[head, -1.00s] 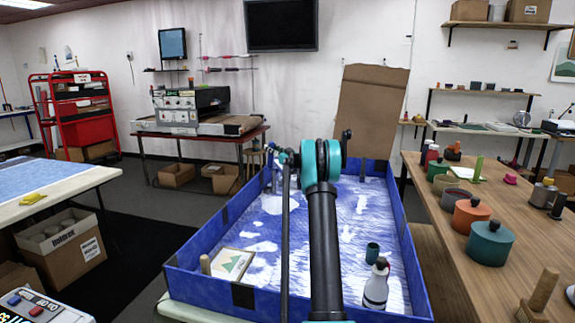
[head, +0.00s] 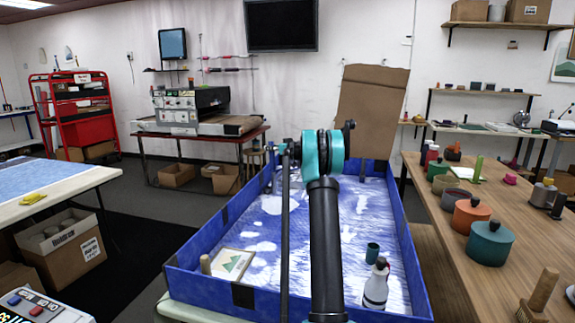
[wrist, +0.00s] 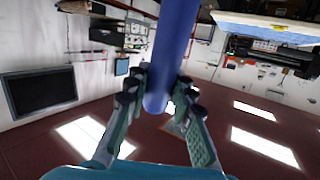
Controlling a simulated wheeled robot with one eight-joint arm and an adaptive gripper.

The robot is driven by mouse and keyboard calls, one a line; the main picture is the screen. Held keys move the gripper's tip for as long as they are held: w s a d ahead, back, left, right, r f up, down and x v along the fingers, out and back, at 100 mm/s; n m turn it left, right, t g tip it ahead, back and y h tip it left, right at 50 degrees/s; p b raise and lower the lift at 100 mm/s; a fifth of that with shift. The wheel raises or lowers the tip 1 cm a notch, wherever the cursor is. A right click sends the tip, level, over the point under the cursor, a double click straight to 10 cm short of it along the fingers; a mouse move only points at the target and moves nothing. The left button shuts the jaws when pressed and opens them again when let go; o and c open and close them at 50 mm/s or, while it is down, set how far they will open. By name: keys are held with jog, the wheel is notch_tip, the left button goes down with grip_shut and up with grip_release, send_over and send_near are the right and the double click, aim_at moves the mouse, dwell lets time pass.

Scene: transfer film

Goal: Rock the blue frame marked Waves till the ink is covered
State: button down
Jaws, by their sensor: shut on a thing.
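The blue frame (head: 207,290) is a shallow, open-topped box with blue walls in the middle of the head view. No marking on it is readable. Its floor shows blue streaked ink with several white patches (head: 262,246). My arm crosses in front of it and hides a strip of its middle. In the wrist view my gripper (wrist: 158,100) is shut on the rounded end of a blue bar (wrist: 176,45), which looks like part of the frame. In the head view the fingers are hidden behind my arm.
A wooden bench (head: 430,215) with pots is close on the right.

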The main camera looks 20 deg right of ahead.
jog(key=n+t+y, duration=0.1)
jog(key=t, duration=0.3)
jog(key=shift+y, duration=0.3)
